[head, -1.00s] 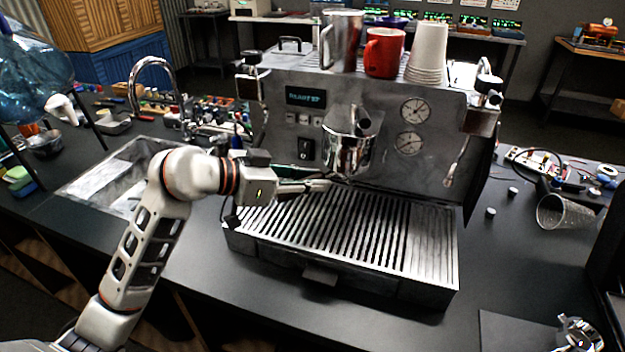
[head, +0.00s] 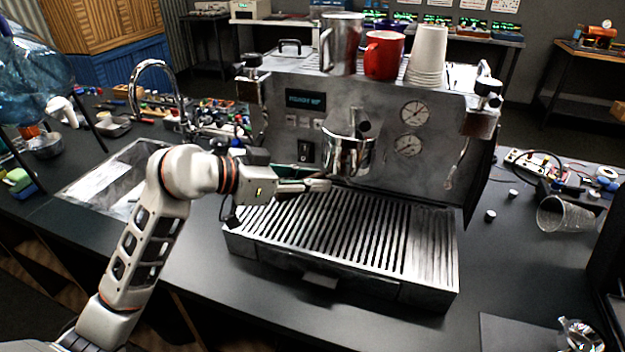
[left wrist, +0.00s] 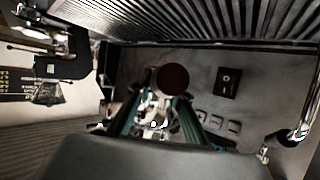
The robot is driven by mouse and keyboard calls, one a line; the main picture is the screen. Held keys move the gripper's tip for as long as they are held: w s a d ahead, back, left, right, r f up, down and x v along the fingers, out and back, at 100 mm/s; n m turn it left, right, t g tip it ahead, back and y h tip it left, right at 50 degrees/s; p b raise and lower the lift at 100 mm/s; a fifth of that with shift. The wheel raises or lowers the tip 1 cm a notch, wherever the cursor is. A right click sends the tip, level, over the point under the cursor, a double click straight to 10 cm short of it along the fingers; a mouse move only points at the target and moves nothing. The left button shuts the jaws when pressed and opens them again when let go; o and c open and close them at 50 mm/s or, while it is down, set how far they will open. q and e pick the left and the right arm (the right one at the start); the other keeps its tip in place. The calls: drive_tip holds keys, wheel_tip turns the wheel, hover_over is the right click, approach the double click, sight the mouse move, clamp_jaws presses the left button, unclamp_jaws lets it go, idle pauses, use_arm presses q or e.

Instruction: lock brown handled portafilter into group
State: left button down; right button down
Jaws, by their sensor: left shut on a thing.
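The espresso machine's chrome group (head: 348,150) sticks out of the middle of its front panel. My left gripper (head: 318,186) is just below and left of the group, above the drip tray. It is shut on the portafilter handle, which its fingers mostly hide in the head view. In the left wrist view the round brown handle end (left wrist: 172,78) shows at my left gripper (left wrist: 160,105), with shiny metal between the fingers. Whether the portafilter is seated in the group cannot be told. My right gripper is not in view.
The slatted drip tray (head: 345,240) lies below the gripper. A steel pitcher (head: 342,45), a red mug (head: 384,54) and paper cups (head: 428,55) stand on the machine. A sink (head: 110,180) is at left. A chrome piece (head: 580,335) lies at bottom right.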

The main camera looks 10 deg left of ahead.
use_arm(q)
drive_tip(key=shift+r, duration=0.4)
idle(0.5)
idle(0.4)
